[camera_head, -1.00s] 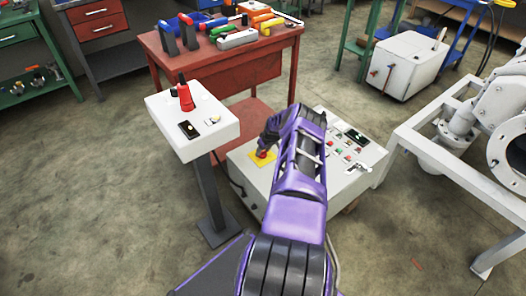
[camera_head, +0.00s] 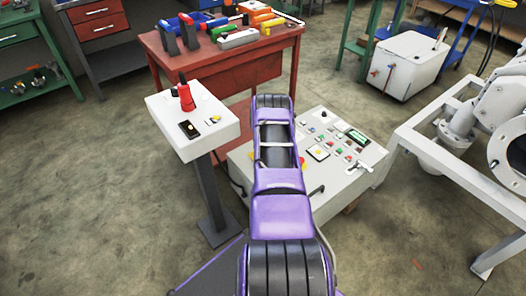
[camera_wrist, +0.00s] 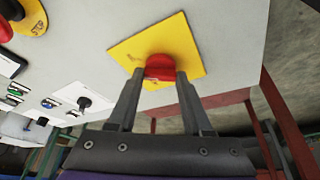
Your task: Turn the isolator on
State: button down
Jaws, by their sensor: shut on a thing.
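The isolator is a red knob (camera_wrist: 160,66) on a square yellow plate (camera_wrist: 190,42), fixed to a pale panel, in the wrist view. My gripper (camera_wrist: 160,76) has its two dark fingers on either side of the red knob and is shut on it. The knob's grip lies between the fingertips. In the head view my purple arm covers the isolator and the gripper, so neither shows there.
The pale control box (camera_head: 345,180) carries small buttons, a dark display (camera_head: 357,137) and a red button (camera_head: 302,162). A white pedestal (camera_head: 190,120) with a red-handled device stands left of my arm. A red workbench (camera_head: 220,65) with tools stands behind.

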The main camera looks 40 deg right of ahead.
jog(key=shift+m+g+h, duration=0.3)
jog(key=shift+m+h, duration=0.1)
jog(key=shift+m, duration=0.7)
jog(key=shift+c, duration=1.6)
grip_release()
jog(key=p+v, duration=0.3)
jog(key=v, duration=1.4)
jog(key=shift+r+p, duration=0.2)
jog(key=shift+p, duration=0.15)
jog(key=shift+w+r, duration=0.1)
